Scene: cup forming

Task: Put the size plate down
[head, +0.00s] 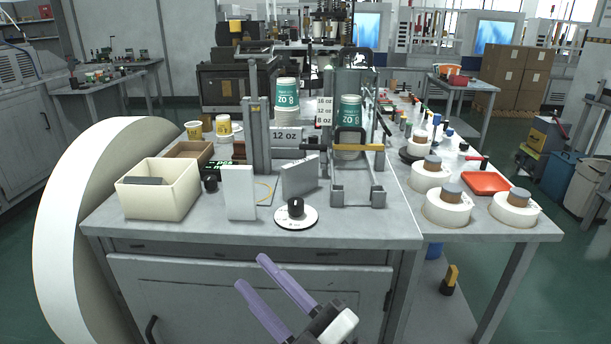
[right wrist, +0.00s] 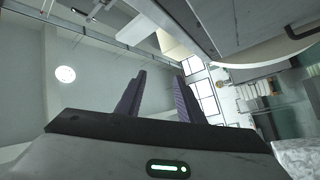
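A grey plate marked "12 oz" (head: 287,137) sits upright on the machine at the middle of the bench. A smaller white sign with oz markings (head: 324,112) stands above it to the right. A plain grey plate (head: 300,177) stands upright on the bench top, and a dark flat piece (head: 145,181) lies in the cream bin (head: 157,203). I cannot tell which of these is the size plate. My right gripper (head: 251,271) is open and empty, in front of and below the bench edge. Its purple fingers stand apart in the right wrist view (right wrist: 160,76). My left gripper is not in view.
A white block (head: 239,192) and a round dial with a black knob (head: 296,215) stand near the bench front. Green cup stacks (head: 349,112) stand behind the machine. Several white rolls (head: 447,207) and a red tray (head: 486,183) occupy the right table.

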